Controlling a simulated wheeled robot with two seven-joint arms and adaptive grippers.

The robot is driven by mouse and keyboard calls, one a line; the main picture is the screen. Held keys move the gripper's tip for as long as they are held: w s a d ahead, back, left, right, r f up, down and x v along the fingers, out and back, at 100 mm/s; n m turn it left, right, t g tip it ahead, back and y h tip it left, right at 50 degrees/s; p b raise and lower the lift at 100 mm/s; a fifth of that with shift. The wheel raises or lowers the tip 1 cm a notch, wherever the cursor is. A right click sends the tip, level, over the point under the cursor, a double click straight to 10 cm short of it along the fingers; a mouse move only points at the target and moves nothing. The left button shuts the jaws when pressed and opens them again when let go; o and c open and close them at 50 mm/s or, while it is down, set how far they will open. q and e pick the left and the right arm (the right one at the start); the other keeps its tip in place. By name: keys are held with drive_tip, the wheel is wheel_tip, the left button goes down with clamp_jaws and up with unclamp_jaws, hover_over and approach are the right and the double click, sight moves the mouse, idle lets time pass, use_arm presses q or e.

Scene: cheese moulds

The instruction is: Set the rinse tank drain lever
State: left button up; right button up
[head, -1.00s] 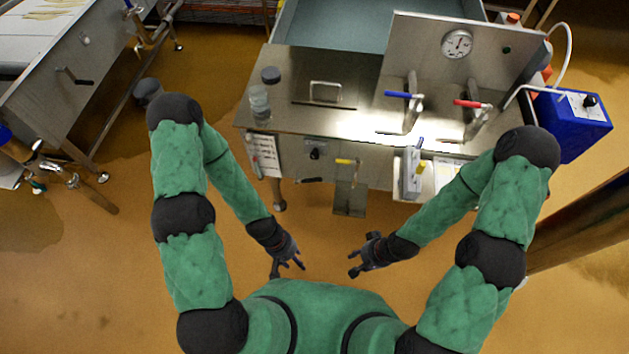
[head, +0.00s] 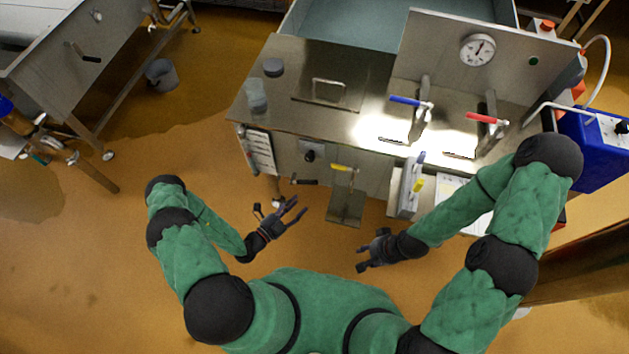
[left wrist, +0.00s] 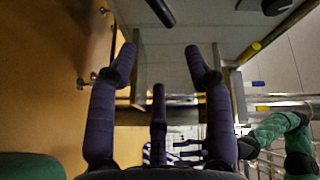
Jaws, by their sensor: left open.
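On the front of the steel rinse unit, a black-handled lever (head: 304,182) sits low, left of a yellow-handled lever (head: 343,168). I cannot tell which is the drain lever. In the left wrist view a black handle (left wrist: 160,12) shows at the top and a yellow handle (left wrist: 248,52) at right. My left gripper (head: 280,210) is open and empty, in front of and below the black lever, apart from it; its fingers (left wrist: 162,75) are spread in the left wrist view. My right gripper (head: 364,254) is open and empty near my body.
The steel worktop (head: 350,122) carries a blue lever (head: 407,101), a red lever (head: 484,118) and a jar (head: 257,97). A gauge (head: 477,50) is on the back panel. A blue container (head: 590,150) is at right. Floor (head: 110,260) to the left is clear.

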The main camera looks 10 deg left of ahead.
sight(310, 183)
use_arm(q)
drive_tip(key=shift+n+t+y, duration=0.5)
drive_tip(key=shift+n+y, duration=0.2)
drive_tip(key=shift+n, duration=0.1)
drive_tip(key=b+x, duration=0.1)
drive_tip(key=x, duration=0.2)
drive_tip(key=a+x, duration=0.1)
drive_tip(key=x, duration=0.3)
drive_tip(key=b+x, duration=0.1)
drive_tip(key=x, duration=0.2)
drive_tip(key=shift+w+a+f+b, duration=0.1)
drive_tip(key=shift+w+f+b, duration=0.2)
drive_tip(key=shift+w, duration=0.3)
drive_tip(key=shift+r, duration=0.1)
clamp_jaws()
